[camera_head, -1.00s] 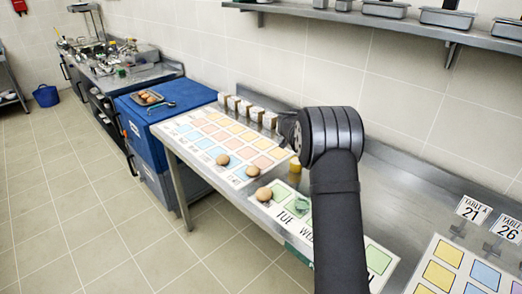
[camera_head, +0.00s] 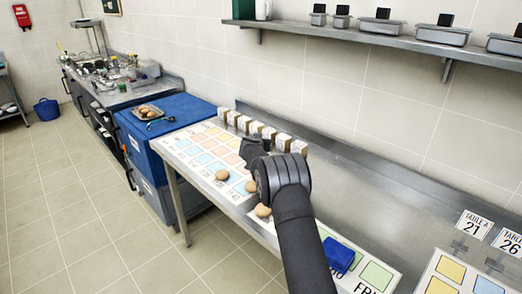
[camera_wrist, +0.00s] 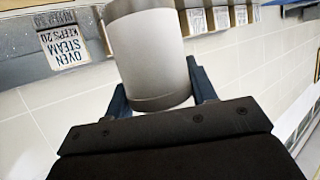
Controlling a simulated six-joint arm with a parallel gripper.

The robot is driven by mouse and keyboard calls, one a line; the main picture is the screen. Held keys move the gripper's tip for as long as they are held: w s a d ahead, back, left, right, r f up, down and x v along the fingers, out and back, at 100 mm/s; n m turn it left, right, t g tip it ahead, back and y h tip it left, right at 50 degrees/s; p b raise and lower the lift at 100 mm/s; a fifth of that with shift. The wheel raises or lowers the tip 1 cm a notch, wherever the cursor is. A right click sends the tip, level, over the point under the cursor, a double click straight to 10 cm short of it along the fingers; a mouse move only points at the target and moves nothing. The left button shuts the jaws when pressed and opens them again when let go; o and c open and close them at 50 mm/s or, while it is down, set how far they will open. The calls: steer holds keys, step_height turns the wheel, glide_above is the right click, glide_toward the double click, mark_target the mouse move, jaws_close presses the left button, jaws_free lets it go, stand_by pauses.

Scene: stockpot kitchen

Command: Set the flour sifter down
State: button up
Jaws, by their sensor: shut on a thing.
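The flour sifter appears as a plain pale grey cylinder (camera_wrist: 148,55) in the wrist view. My gripper (camera_wrist: 160,92) is shut on it, with a blue finger on each side. The cylinder's far end is cut off by the picture's top edge. In the head view my gripper (camera_head: 253,150) is a dark shape over the steel counter, near the colour-square board. The sifter cannot be made out there, hidden behind my wrist and arm. I cannot tell its height above the counter.
A row of small boxes (camera_head: 256,128) stands along the wall. Eggs or potatoes (camera_head: 221,175) lie on the colour-square board (camera_head: 180,147). A blue cloth-like piece (camera_head: 338,255) lies on the weekday mat (camera_head: 376,274). Bare counter (camera_head: 390,210) lies right of my arm. A sign (camera_wrist: 67,45) shows by the boxes.

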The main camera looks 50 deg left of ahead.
steer(key=shift+f, duration=1.75)
steer(key=shift+f, duration=0.1)
steer(key=o, duration=1.1)
steer(key=shift+o, duration=0.2)
steer(key=shift+s+d+r, duration=0.1)
steer(key=shift+s+r, duration=0.05)
steer(key=shift+r, duration=0.05)
steer(key=v, duration=1.1)
steer(key=shift+s, duration=0.25)
steer(key=shift+d, duration=0.15)
